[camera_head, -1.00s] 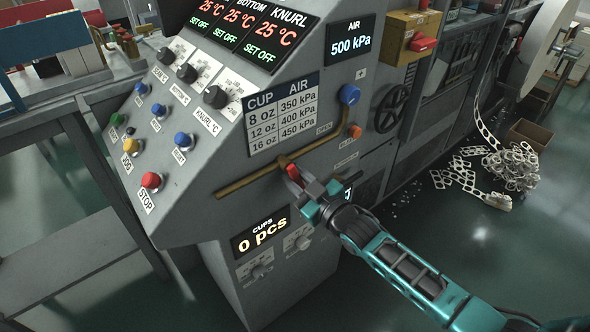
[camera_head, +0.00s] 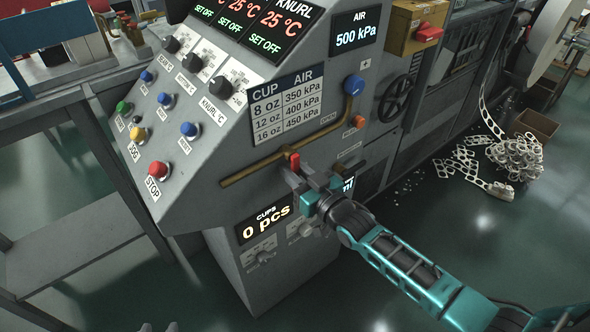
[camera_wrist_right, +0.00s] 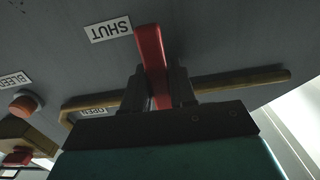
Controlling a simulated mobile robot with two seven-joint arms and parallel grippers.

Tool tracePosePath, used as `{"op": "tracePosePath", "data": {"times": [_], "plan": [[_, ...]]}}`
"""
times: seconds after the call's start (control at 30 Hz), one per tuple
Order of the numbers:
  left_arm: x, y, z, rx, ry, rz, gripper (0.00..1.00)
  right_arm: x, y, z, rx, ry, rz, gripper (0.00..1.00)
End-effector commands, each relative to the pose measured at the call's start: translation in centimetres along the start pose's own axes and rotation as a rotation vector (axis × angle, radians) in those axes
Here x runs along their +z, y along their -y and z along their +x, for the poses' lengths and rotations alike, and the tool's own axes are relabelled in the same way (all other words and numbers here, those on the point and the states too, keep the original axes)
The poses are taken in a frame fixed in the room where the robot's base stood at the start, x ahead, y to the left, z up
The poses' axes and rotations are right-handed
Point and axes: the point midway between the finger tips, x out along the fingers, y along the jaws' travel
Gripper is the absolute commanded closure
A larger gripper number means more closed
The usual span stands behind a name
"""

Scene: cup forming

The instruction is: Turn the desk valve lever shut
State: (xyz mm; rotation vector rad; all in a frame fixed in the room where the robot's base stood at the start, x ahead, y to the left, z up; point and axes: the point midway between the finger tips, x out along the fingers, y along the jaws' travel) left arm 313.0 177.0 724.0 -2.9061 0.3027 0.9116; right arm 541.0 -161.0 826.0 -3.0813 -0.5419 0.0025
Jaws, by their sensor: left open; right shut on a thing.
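The red valve lever (camera_head: 294,162) is on the brass pipe (camera_head: 245,174) on the front of the grey desk. My right gripper (camera_head: 303,176) is shut on it and hides its lower part. In the right wrist view the red lever (camera_wrist_right: 151,50) stands between the fingers (camera_wrist_right: 160,87), roughly crosswise to the pipe (camera_wrist_right: 245,80). Its free end lies beside the SHUT label (camera_wrist_right: 110,29). The OPEN label (camera_wrist_right: 92,112) is partly hidden by the gripper. My left gripper (camera_head: 158,327) shows only its tips, apart, at the bottom edge, away from the desk.
A blue knob (camera_head: 353,86) and an orange bleed knob (camera_head: 359,121) sit right of the pipe. The red STOP button (camera_head: 158,168) is to the left. The air display (camera_head: 357,34) reads 500 kPa.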

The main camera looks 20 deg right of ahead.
Motion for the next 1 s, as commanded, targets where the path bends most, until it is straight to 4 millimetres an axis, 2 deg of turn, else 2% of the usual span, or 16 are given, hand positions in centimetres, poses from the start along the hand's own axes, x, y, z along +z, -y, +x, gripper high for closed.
{"op": "tracePosePath", "data": {"times": [0.17, 0.2, 0.4, 0.73, 0.87, 1.0], "plan": [[-0.1, 0.0, 0.0, 0.001, -0.002, 0.000, 0.57, 0.1, 0.1, 0.0, 0.000, 0.003, 0.008, 1.00], [-0.1, 0.0, 0.0, 0.001, -0.003, 0.000, 0.57, 0.1, 0.1, 0.0, 0.000, 0.002, 0.007, 0.71], [-0.3, 0.0, 0.1, 0.000, -0.007, 0.001, 0.57, 0.1, 0.1, 0.0, 0.000, 0.002, 0.005, 0.53], [-0.6, 0.1, 0.1, 0.000, -0.010, 0.003, 0.57, 0.1, 0.0, -0.6, 0.000, 0.002, 0.003, 0.53], [-0.8, 0.1, -0.1, -0.001, -0.010, 0.003, 0.57, 0.1, 0.0, -2.3, 0.000, 0.004, 0.003, 0.53], [-1.0, 0.1, -0.3, -0.001, -0.010, 0.003, 0.57, 0.1, 0.1, -5.2, 0.000, 0.005, 0.003, 0.53]]}}
